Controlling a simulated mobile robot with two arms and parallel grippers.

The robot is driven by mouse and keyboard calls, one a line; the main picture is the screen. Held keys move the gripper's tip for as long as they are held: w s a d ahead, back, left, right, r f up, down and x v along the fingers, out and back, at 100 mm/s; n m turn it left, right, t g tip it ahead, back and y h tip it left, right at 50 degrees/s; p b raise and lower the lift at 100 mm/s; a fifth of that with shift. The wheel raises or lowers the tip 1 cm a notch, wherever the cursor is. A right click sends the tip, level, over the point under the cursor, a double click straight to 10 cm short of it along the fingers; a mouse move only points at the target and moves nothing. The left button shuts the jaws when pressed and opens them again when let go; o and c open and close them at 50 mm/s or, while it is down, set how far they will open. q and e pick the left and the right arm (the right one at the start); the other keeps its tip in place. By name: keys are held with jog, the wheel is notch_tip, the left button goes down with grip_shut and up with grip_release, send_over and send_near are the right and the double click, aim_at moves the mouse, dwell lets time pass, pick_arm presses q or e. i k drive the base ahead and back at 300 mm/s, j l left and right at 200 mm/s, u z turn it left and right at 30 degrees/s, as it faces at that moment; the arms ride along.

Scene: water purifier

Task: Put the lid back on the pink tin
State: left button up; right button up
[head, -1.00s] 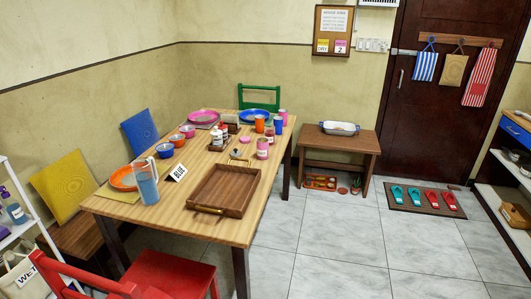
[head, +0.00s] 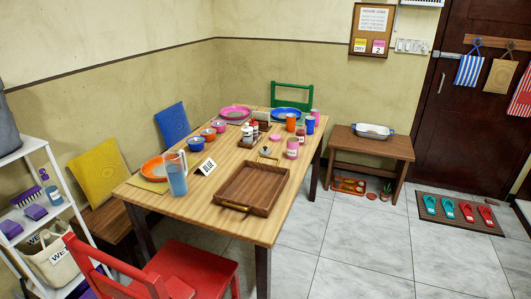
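A pink tin (head: 292,149) with a pale label stands upright on the wooden dining table (head: 225,222), near its right edge and behind the wooden tray. A small flat pink disc, which looks like its lid (head: 274,138), lies on the table just left of and behind the tin, apart from it. The tin's top is too small to make out clearly. Neither of my grippers shows in the head view.
A wooden tray (head: 247,208) lies on the table's near right. A blue pitcher (head: 177,177), a sign (head: 204,167), bowls, plates and cups stand around. A red chair (head: 170,268) blocks the near side. The floor right of the table is clear.

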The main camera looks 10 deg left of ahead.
aim_at(293, 148)
jog(key=i+l+u, duration=0.25)
jog(key=i+l, duration=1.9)
jog(key=i, duration=0.15)
